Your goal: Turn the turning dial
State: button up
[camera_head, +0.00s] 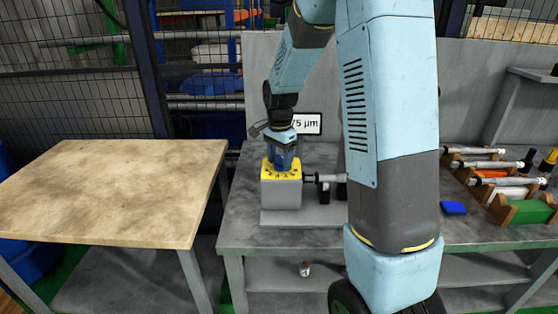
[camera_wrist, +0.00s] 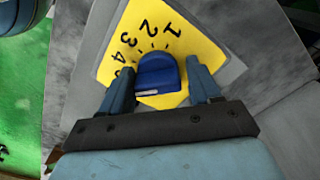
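The blue turning dial (camera_wrist: 160,72) sits on a yellow plate (camera_wrist: 112,68) with black numbers; 1, 2 and 3 are readable in the wrist view. In the head view my gripper (camera_head: 283,158) points down over the yellow-topped grey box (camera_head: 281,193) that carries the dial. The dial itself is hard to tell apart from my gripper there. Whether my fingertips reach down to the plate cannot be told.
A sign reading "75 µm" (camera_head: 309,124) stands behind the box. A metal spindle (camera_head: 325,178) lies just right of it. Racks with cylindrical parts (camera_head: 495,180) and a small blue block (camera_head: 453,208) are on the bench at the right. A bare wooden table (camera_head: 110,190) stands left.

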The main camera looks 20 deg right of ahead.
aim_at(279, 157)
jog(key=o, duration=0.3)
notch_tip(279, 157, up, 14)
jog(key=shift+f, duration=0.2)
dwell(0.5)
jog(key=shift+s, duration=0.1)
jog(key=s+r+n+t, duration=0.2)
jog(key=s+n, duration=0.4)
jog(key=s, duration=0.8)
jog(key=s+r+n+t, duration=0.3)
jog(key=s+n, duration=0.3)
jog(key=s, duration=0.8)
jog(key=shift+d+r+n+t, duration=0.2)
jog(key=shift+r+n+t, duration=0.1)
jog(key=shift+r, duration=0.3)
